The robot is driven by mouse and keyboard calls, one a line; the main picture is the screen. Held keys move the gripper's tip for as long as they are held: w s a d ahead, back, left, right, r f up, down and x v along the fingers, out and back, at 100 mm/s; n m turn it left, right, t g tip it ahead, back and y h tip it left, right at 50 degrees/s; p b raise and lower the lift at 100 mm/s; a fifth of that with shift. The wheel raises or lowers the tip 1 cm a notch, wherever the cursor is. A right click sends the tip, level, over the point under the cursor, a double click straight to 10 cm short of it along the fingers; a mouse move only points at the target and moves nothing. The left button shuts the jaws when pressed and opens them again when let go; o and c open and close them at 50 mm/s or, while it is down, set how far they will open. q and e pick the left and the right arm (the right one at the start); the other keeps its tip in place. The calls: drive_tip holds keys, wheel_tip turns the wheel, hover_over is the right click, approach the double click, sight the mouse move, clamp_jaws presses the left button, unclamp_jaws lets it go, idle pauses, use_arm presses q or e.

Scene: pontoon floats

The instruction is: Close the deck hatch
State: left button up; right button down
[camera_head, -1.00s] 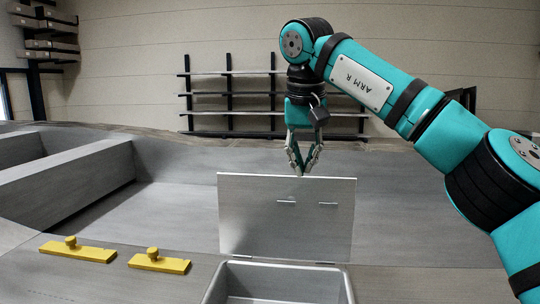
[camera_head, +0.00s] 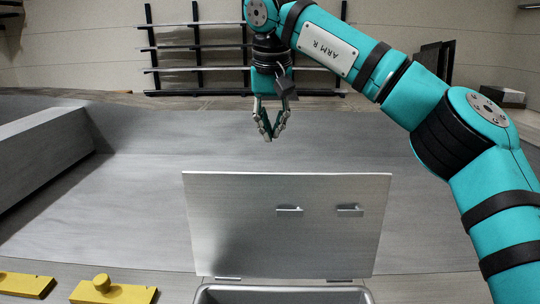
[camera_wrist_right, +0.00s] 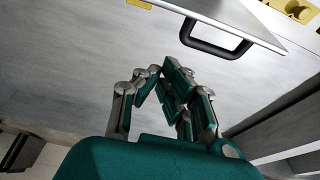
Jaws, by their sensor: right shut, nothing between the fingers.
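The deck hatch lid (camera_head: 285,235) is a grey metal panel standing nearly upright, open, behind the grey-rimmed hatch opening (camera_head: 290,290). Its near face has two small metal brackets. My right gripper (camera_head: 268,137) is shut and empty, pointing down beyond the lid's top edge and apart from it in the head view. In the right wrist view the gripper (camera_wrist_right: 165,80) shows its folded fingers. There the lid (camera_wrist_right: 262,17) crosses the top right, with a dark handle (camera_wrist_right: 215,48) on its face, clear of the fingers. My left gripper is not in view.
Two yellow plates with knobs (camera_head: 112,292) (camera_head: 22,284) lie on the deck at the lower left. A raised grey wall (camera_head: 45,150) runs along the left. A dark rack (camera_head: 200,60) stands at the back wall. The grey surface behind the lid is clear.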

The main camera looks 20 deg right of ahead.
wheel_tip(320, 180, down, 6)
drive_tip(key=s+p, duration=0.1)
drive_tip(key=p, duration=0.1)
drive_tip(key=shift+s+a, duration=0.25)
drive_tip(key=shift+s, duration=0.15)
